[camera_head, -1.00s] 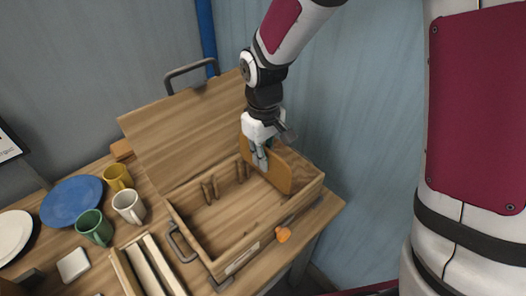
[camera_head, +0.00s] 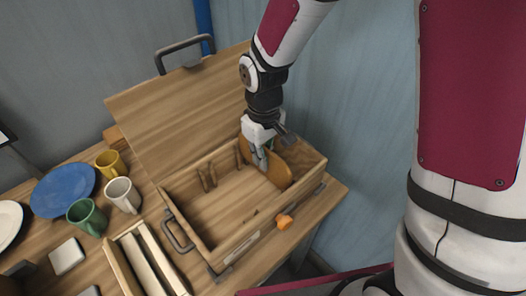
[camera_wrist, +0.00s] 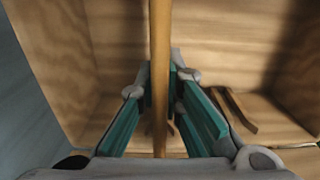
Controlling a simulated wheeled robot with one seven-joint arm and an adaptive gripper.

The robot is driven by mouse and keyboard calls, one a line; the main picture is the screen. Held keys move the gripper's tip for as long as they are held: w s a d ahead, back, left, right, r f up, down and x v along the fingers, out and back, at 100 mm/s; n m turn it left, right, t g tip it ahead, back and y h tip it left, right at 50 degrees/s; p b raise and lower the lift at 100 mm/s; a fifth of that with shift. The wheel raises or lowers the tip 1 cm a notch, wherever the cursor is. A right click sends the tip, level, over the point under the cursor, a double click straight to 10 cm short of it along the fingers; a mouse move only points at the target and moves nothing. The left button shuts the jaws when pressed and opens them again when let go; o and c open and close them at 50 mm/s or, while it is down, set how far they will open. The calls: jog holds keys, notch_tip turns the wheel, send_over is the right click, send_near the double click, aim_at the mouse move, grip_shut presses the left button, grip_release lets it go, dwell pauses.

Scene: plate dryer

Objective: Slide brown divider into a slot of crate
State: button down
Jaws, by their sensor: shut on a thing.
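The brown divider (camera_head: 279,171) is a flat, rounded board standing upright inside the right part of the open wooden crate (camera_head: 232,243). My gripper (camera_head: 262,162) is shut on its upper edge. In the wrist view the divider (camera_wrist: 160,60) runs as a thin edge between my teal fingers (camera_wrist: 160,92). Pairs of wooden slot posts (camera_head: 208,178) stand along the crate's back wall. Whether the divider's edges sit between posts is hidden by my gripper and the board.
The crate's lid (camera_head: 185,110) stands open behind it. A yellow mug (camera_head: 110,163), white mug (camera_head: 122,195), green mug (camera_head: 86,216) and blue plate (camera_head: 63,190) are to the left. A wooden rack (camera_head: 150,262) stands in front, and an orange knob-like object (camera_head: 284,222) is by the crate's front.

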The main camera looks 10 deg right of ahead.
aim_at(263, 173)
jog(key=shift+f+b, duration=1.15)
jog(key=shift+f, duration=1.35)
jog(key=c, duration=1.7)
grip_release()
jog(key=shift+o, duration=0.2)
notch_tip(263, 173, up, 12)
jog(key=shift+f, duration=0.1)
